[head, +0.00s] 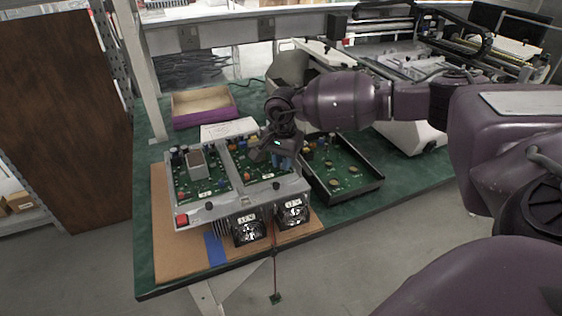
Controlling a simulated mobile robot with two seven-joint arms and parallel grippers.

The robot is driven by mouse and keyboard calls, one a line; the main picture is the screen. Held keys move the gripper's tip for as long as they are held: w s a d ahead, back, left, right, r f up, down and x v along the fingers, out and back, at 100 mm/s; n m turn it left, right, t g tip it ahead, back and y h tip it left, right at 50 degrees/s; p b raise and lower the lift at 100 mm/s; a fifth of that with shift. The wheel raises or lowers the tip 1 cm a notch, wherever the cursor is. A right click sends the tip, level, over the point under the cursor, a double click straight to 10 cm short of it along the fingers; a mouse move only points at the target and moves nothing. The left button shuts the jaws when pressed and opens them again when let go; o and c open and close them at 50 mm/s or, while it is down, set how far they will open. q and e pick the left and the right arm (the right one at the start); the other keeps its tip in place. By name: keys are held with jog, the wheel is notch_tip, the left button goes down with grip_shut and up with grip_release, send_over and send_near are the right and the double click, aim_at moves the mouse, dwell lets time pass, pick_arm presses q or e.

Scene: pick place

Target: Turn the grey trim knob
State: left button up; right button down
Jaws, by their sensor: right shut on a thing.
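An electronics unit (262,205) with green circuit boards lies on a brown mat on the bench. My right gripper (264,153) comes in from the right and reaches down over the unit's right-hand board (262,173). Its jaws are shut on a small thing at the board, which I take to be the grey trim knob. The fingers hide the knob, so its angle cannot be told. My left gripper is not in view.
A shallow black tray (371,183) with another green board stands right of the unit. A purple-edged open box (202,106) lies behind it. A bench post (140,70) stands at the left. Bare green bench top (147,240) shows at the left edge.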

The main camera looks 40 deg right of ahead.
jog(key=shift+n, duration=0.5)
jog(key=c, duration=1.1)
grip_release()
notch_tip(320, 180, up, 11)
jog(key=shift+p, duration=0.45)
